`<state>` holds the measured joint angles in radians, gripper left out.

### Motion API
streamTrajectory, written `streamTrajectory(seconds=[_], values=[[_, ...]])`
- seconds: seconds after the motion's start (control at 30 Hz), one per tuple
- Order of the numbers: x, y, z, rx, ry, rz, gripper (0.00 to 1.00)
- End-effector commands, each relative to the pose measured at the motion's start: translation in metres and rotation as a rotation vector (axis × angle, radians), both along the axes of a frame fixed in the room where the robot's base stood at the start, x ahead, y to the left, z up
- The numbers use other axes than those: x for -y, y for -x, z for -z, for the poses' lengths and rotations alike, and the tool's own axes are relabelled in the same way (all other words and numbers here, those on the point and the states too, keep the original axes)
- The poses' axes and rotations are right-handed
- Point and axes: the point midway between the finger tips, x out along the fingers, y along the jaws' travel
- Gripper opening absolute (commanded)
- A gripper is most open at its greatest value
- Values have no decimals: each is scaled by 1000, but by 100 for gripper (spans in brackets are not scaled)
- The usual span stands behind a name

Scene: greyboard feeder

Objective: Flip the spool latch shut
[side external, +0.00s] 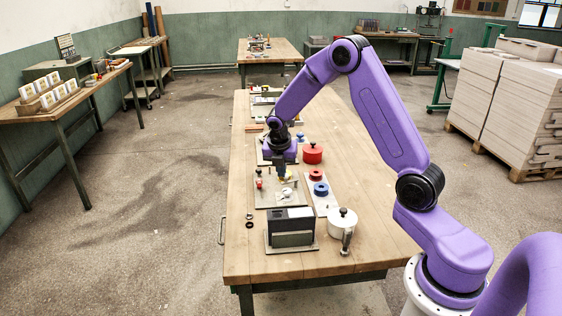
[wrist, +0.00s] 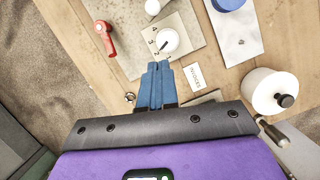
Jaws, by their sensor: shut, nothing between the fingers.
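My gripper (side external: 282,172) points down over a pale board (side external: 266,200) on the workbench. Its blue fingers are together and empty; in the wrist view the fingertips (wrist: 158,66) are just below a round white dial (wrist: 167,41) with a black pointer mark and figures beside it. I cannot tell whether they touch it. A red lever (wrist: 103,37) on the same board stands left of the fingers; it also shows in the side view (side external: 259,180). No part is clearly marked as the spool latch, so I cannot tell its state.
Right of the board, a pale plate (side external: 330,205) carries a red ring (side external: 315,174) and a blue ring (side external: 321,188). A red lidded pot (side external: 312,154) is behind. A dark box (side external: 291,228) and white pot (side external: 342,218) are in front. The bench's right side is clear.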

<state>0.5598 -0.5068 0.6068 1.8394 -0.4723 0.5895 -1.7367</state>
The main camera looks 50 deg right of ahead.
Motion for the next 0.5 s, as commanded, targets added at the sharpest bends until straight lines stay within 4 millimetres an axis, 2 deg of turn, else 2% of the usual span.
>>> streamTrajectory(seconds=[0.03,0.23,0.3,0.5], values=[[3,-1,10,-4,0,1,0],[11,-5,43,-4,0,0,0],[24,-12,42,3,0,4,0],[41,-22,45,2,0,3,0]])
